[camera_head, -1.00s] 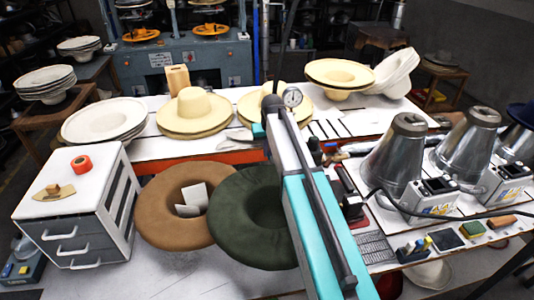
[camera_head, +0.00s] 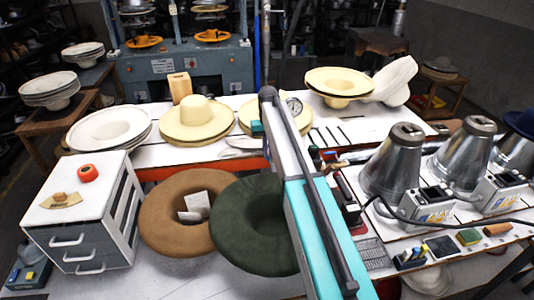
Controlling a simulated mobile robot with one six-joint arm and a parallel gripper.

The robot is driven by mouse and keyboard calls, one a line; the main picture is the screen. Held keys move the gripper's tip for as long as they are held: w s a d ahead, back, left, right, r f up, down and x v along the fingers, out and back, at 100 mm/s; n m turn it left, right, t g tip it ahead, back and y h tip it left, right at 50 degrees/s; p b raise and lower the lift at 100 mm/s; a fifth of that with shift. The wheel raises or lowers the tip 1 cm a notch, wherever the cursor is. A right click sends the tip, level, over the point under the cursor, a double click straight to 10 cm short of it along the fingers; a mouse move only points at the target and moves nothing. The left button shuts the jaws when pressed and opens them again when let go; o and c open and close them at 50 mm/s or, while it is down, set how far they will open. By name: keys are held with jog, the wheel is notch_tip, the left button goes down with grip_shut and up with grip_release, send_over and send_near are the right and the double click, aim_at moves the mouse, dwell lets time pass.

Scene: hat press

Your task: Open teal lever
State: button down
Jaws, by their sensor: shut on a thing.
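No teal lever can be made out clearly. A small teal block (camera_head: 256,127) shows at the left side of the far end of my arm; I cannot tell whether it is the lever or part of my arm. My white and teal arm, with a dark rod along it, reaches from the bottom centre towards the back table. My gripper is not visible; the far end of the arm hides that area. A round dial gauge (camera_head: 294,104) stands just right of the arm's far end.
A brown hat (camera_head: 165,231) and a dark green hat (camera_head: 232,235) lie left of my arm. A drawer cabinet (camera_head: 65,225) stands at the left. Metal cones (camera_head: 393,165) and control boxes (camera_head: 433,204) crowd the right. Pale hats (camera_head: 195,118) sit on the back table.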

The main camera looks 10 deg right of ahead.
jog(key=shift+w+r+g, duration=0.25)
jog(key=shift+w+g, duration=0.05)
jog(key=shift+g, duration=0.1)
jog(key=shift+p, duration=0.3)
jog(key=c, duration=1.9)
grip_release()
jog(key=shift+o, duration=0.2)
jog(key=shift+r, duration=0.15)
jog(key=r, duration=0.1)
jog(key=r+p, duration=0.1)
jog(key=r, duration=0.1)
jog(key=r+p, duration=0.1)
jog(key=r, duration=0.1)
jog(key=shift+w+r, duration=0.15)
jog(key=shift+w, duration=0.25)
jog(key=shift+w+r, duration=0.15)
jog(key=shift+r, duration=0.8)
